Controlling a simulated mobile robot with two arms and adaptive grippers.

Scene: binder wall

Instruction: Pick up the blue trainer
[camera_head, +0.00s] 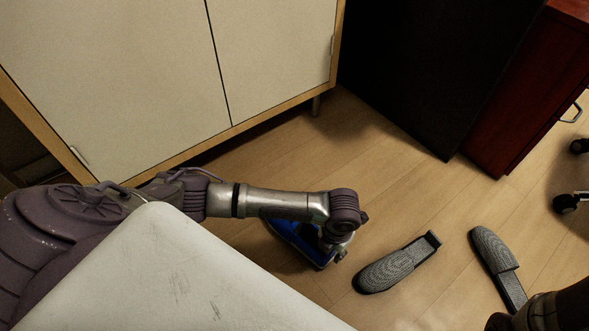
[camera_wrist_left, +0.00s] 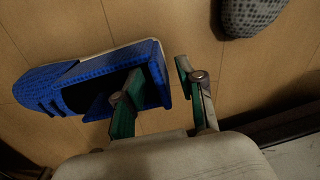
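The blue trainer (camera_head: 296,240) is on the floor, partly hidden under my left forearm in the head view. In the left wrist view the blue trainer (camera_wrist_left: 52,88) lies with its toe to the left and its heel to the right. My left gripper (camera_wrist_left: 160,68) is open at the heel end. One finger overlaps the shoe's dark opening and appears to reach into it; the other is outside, beyond the heel, with a gap. In the head view my left gripper (camera_head: 338,250) points down over the heel end. My right gripper is not seen; only part of my right arm shows at bottom right.
Two grey slippers (camera_head: 392,270) (camera_head: 493,255) lie on the floor to the right. A pale cabinet (camera_head: 150,70) stands behind my left arm, with a black unit (camera_head: 420,60) and a red-brown drawer unit (camera_head: 525,90) beside it. Chair castors (camera_head: 566,203) show at far right.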

